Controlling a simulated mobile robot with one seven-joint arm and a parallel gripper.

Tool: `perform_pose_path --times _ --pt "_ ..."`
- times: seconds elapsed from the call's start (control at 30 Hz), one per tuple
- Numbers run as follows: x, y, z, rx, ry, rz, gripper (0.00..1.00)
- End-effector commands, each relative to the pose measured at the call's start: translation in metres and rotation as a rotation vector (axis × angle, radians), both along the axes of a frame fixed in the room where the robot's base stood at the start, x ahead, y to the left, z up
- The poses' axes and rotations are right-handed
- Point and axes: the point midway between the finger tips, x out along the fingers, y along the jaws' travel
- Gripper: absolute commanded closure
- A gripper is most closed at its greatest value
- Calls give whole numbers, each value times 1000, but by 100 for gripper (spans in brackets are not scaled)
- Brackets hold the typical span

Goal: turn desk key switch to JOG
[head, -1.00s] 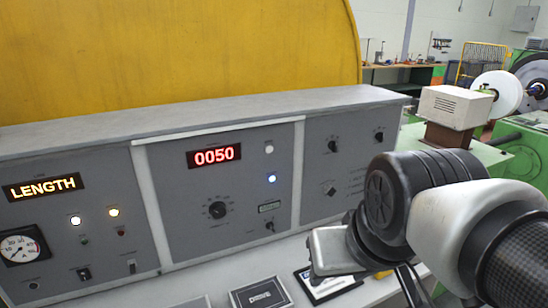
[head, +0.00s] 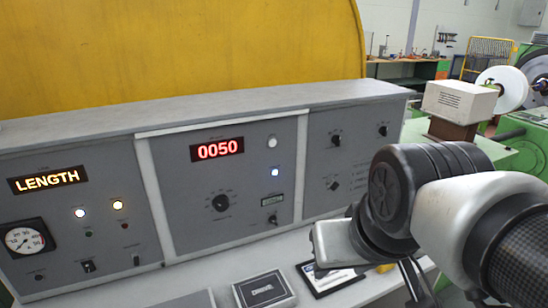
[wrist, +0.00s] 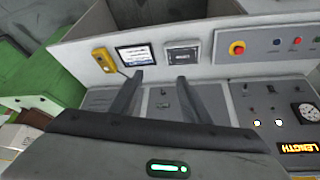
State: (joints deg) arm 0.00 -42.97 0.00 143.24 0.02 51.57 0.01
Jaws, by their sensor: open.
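The grey control desk (head: 180,235) fills the middle of the head view. A small switch (head: 272,219) that looks like the key switch sits low on its middle panel, under a small label plate. Its lettering and setting are too small to read. In the wrist view, a small dark fitting that seems to be this switch (wrist: 163,91) shows between my fingers, apart from both. My gripper (wrist: 160,77) is open and empty, with its two dark fingers spread over the desk. In the head view my wrist is right of the middle panel, and my fingertips cannot be made out.
A red 0050 display (head: 217,149) and black dial (head: 221,202) are on the same panel. The wrist view shows a yellow box (wrist: 103,60) and red button (wrist: 237,48).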

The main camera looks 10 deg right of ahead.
Motion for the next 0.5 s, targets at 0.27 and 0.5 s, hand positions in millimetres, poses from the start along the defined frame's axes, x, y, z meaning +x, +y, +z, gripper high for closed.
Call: perform_pose_path --times 0.27,0.5 --pt "41 43 -25 314 111 -238 75" --pt "144 91 -68 928 387 -813 75"
